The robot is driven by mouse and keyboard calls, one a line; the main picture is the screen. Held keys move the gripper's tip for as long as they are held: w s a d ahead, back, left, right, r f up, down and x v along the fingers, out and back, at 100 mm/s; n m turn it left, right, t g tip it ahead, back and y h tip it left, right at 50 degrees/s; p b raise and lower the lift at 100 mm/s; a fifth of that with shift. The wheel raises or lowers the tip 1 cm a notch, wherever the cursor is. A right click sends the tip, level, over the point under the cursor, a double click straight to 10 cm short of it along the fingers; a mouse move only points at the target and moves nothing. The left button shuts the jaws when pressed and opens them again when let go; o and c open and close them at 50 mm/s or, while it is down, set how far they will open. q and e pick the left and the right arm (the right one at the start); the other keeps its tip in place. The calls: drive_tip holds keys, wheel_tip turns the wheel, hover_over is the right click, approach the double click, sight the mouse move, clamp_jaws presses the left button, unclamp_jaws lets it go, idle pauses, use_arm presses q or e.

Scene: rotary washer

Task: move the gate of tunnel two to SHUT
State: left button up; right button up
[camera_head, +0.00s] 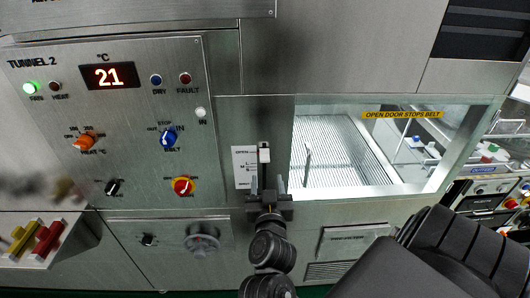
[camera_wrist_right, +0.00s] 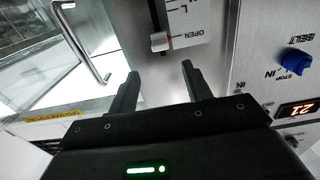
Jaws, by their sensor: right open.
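The gate control of tunnel two is a slider on a white scale plate (camera_head: 244,168) left of the tunnel window. Its pale knob (camera_head: 264,152) is near the top of the slot in the head view. My right gripper (camera_head: 268,186) is open and empty, just below the knob in the head view. In the wrist view the knob lies beyond the gap between its fingertips (camera_wrist_right: 160,70), apart from them. My left gripper is out of view.
The TUNNEL 2 panel (camera_head: 125,120) with dials and a "21" display (camera_head: 109,76) is to the left. A door window (camera_head: 345,150) with a bar handle (camera_head: 308,165) is to the right. The handle also shows near the fingers in the wrist view (camera_wrist_right: 82,48).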

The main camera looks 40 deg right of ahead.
sight(265, 160)
drive_tip(key=p+x, duration=0.2)
drive_tip(key=x, duration=0.9)
